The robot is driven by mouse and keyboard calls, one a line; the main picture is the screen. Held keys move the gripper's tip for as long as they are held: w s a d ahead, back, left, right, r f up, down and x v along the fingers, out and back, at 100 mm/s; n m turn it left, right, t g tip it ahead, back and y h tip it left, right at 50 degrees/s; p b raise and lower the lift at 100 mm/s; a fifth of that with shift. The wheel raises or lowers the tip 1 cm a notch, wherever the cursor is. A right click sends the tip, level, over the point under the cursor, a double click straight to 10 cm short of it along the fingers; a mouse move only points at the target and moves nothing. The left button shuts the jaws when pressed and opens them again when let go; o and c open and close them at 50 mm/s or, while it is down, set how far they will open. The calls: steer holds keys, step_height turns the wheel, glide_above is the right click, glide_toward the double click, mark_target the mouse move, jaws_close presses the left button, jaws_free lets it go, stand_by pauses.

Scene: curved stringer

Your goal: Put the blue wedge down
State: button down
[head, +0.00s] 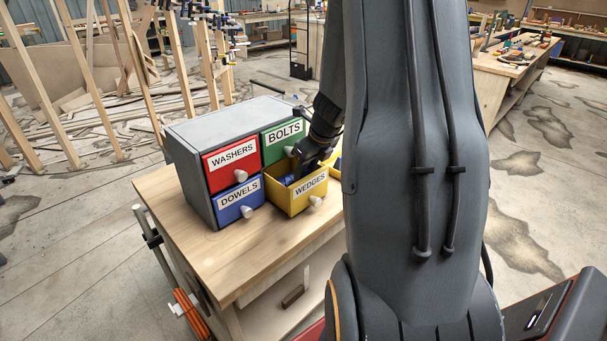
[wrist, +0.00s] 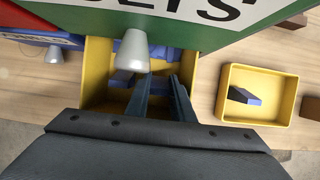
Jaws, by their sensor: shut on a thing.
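The open yellow drawer marked WEDGES (head: 297,197) sticks out at the lower right of the small cabinet. My gripper (head: 298,174) reaches down into it, with the fingers inside its walls. In the wrist view my gripper (wrist: 161,78) is shut on a blue wedge, which is mostly hidden between and behind the fingers. Blue pieces (wrist: 122,78) show in the drawer beside the fingers; I cannot tell whether they touch it. The drawer's yellow wall (wrist: 97,65) shows at left. Another blue wedge (wrist: 243,96) lies in a separate yellow tray (wrist: 283,105) at right.
The grey cabinet (head: 190,146) has shut drawers: red WASHERS (head: 230,165), green BOLTS (head: 283,140) and blue DOWELS (head: 238,202). A white knob (wrist: 132,52) is close to my gripper. The wooden bench (head: 215,262) is clear in front. A brown block (wrist: 313,112) lies beyond the tray.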

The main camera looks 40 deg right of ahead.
steer(key=shift+f+b, duration=0.45)
steer(key=shift+f, duration=0.15)
steer(key=c, duration=1.8)
jaws_free()
steer(key=shift+r, duration=0.1)
